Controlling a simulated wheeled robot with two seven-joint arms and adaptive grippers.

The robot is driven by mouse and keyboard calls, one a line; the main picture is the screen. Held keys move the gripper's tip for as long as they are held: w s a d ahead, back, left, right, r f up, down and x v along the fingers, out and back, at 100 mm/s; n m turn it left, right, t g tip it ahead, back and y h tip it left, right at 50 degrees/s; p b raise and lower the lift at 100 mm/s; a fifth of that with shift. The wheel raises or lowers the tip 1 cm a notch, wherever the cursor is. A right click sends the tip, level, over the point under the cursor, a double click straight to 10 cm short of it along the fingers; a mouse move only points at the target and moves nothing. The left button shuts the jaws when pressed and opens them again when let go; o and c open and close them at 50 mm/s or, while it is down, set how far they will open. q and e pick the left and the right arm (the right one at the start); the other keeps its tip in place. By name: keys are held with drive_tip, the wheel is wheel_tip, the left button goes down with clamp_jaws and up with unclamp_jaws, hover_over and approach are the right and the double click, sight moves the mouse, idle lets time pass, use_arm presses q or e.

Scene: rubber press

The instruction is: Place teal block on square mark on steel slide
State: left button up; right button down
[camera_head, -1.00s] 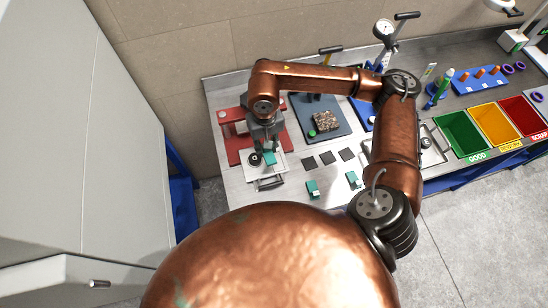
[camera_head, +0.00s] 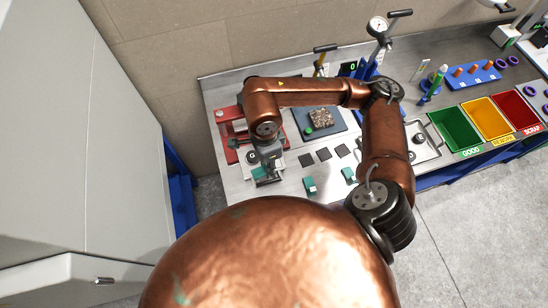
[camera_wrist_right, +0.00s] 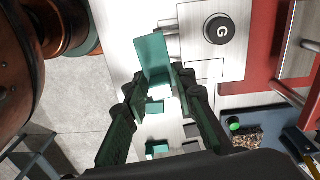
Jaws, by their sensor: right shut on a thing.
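My right gripper (camera_head: 264,166) is over the steel slide (camera_head: 275,178) in front of the red press. In the right wrist view its fingers (camera_wrist_right: 159,82) are shut on a teal block (camera_wrist_right: 152,60), which sticks out past the fingertips. The block also shows in the head view (camera_head: 259,174). A thin outlined square mark (camera_wrist_right: 204,68) lies on the pale slide, to the right of the block and apart from it. A round black piece marked G (camera_wrist_right: 220,30) sits beside the mark. I cannot tell whether the block touches the slide. My left gripper is not in view.
Two more teal blocks (camera_head: 310,186) (camera_head: 349,174) stand near the table's front edge. Several dark square pads (camera_head: 323,154) lie behind them. The red press frame (camera_head: 226,134) and a dark plate with a speckled block (camera_head: 321,117) are close by. Coloured bins (camera_head: 456,130) stand at right.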

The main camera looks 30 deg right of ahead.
drive_tip(key=s+r+m+p, duration=0.25)
drive_tip(key=s+m, duration=0.45)
drive_tip(key=m, duration=1.2)
drive_tip(key=shift+m, duration=0.3)
drive_tip(key=w+d+f, duration=0.1)
drive_tip(key=w+f, duration=0.1)
drive_tip(key=w, duration=0.1)
drive_tip(key=w+d+f, duration=0.2)
drive_tip(key=w+f, duration=0.1)
drive_tip(key=w, duration=0.1)
drive_tip(key=w+d+f, duration=0.2)
drive_tip(key=w+f, duration=0.1)
drive_tip(key=w, duration=0.1)
drive_tip(key=shift+w+d+f, duration=0.1)
drive_tip(key=shift+w+d, duration=0.05)
drive_tip(key=shift+d, duration=0.1)
drive_tip(key=shift+w+d+f, duration=0.1)
drive_tip(key=shift+w+f, duration=0.15)
drive_tip(key=shift+f, duration=0.1)
drive_tip(key=f, duration=0.1)
drive_tip(key=f+p, duration=0.1)
drive_tip(key=f, duration=0.1)
drive_tip(key=shift+w+d, duration=0.1)
drive_tip(key=shift+w, duration=0.1)
drive_tip(key=shift+f, duration=0.35)
drive_tip(key=shift+f, duration=0.1)
